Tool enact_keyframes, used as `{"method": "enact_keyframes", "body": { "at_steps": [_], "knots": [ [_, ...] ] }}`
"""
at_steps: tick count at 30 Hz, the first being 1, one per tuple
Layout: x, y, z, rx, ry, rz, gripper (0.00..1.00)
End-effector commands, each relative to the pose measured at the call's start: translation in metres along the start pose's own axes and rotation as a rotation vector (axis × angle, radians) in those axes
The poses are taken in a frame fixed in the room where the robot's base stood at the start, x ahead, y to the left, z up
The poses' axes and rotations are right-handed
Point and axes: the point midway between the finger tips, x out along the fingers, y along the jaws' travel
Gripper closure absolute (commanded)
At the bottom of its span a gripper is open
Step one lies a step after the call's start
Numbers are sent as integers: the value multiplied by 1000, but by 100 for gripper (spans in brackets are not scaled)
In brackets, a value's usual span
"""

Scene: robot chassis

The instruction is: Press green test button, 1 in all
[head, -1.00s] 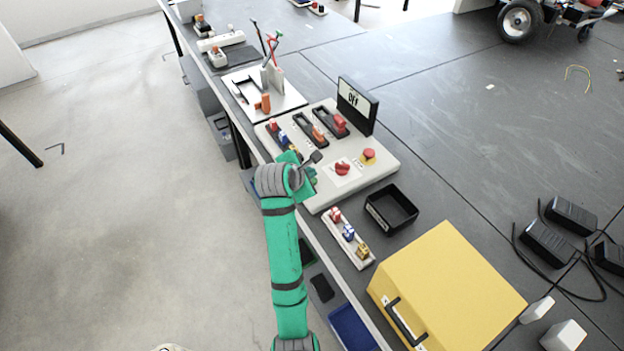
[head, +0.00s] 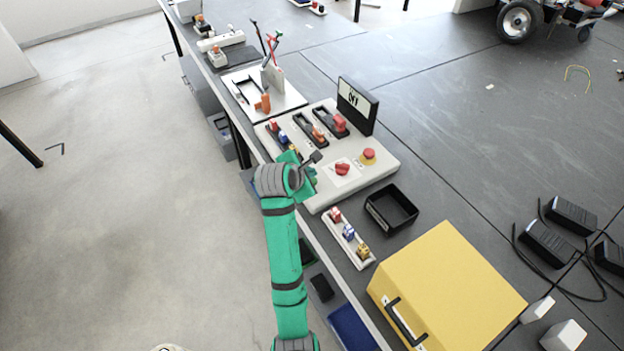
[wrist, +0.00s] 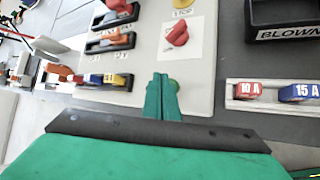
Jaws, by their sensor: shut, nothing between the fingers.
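The green test button (wrist: 174,85) shows in the wrist view as a small green edge just past my fingertips, on the pale panel. Most of it is hidden behind the fingers. My gripper (wrist: 163,84) is shut and empty, its green fingers together and over the button. Whether they touch the button, I cannot tell. In the head view my arm covers the near edge of the pale panel (head: 325,194), and the button cannot be made out there.
A black tray (head: 392,208), a strip of spare fuses (head: 348,238) and a yellow case (head: 450,290) lie to the right.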

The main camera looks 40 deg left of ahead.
Motion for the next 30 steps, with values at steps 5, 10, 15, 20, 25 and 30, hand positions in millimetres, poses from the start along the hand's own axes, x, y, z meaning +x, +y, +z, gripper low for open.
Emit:
{"method": "enact_keyframes", "body": {
  "at_steps": [5,10,15,20,25,30],
  "knots": [
    [0,0,0,0,0,0,100],
    [4,-2,-3,-1,0,0,100],
    [6,-4,-4,0,0,0,100],
    [6,-4,-4,0,0,0,100],
    [6,-4,-5,0,0,0,100],
    [7,-5,-5,0,0,-1,100]
  ]
}}
